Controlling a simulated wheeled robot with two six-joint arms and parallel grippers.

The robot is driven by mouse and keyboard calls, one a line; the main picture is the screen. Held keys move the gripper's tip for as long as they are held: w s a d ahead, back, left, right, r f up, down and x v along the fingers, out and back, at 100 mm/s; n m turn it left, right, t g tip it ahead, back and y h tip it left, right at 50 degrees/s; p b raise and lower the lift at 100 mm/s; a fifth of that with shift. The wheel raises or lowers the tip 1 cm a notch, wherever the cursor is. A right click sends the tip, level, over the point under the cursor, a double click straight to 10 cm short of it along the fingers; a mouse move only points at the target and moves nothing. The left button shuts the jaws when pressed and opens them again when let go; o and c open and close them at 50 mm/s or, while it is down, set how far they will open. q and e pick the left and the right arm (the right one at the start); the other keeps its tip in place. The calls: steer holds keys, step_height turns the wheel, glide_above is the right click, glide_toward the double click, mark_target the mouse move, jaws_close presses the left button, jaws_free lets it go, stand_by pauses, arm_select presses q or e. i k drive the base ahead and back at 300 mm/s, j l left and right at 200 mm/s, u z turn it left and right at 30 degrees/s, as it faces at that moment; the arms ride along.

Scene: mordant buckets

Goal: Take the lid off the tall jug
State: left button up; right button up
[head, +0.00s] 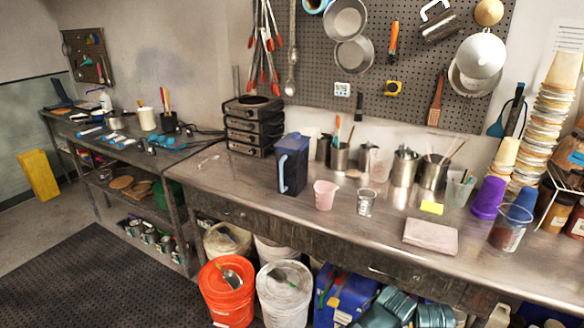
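Neither of my grippers shows in the head view.
Metal canisters (340,157) stand behind right. Bench space left of the jug is mostly clear.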

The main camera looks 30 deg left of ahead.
mark_target(293, 141)
steer(key=i+j, duration=0.15)
steer(key=j, duration=0.2)
steer(key=i+j, duration=0.15)
steer(key=j, duration=0.2)
steer(key=i+j, duration=0.2)
steer(key=j, duration=0.15)
steer(key=i+j, duration=0.15)
steer(key=j, duration=0.2)
steer(key=i+j, duration=0.15)
steer(key=j, duration=0.2)
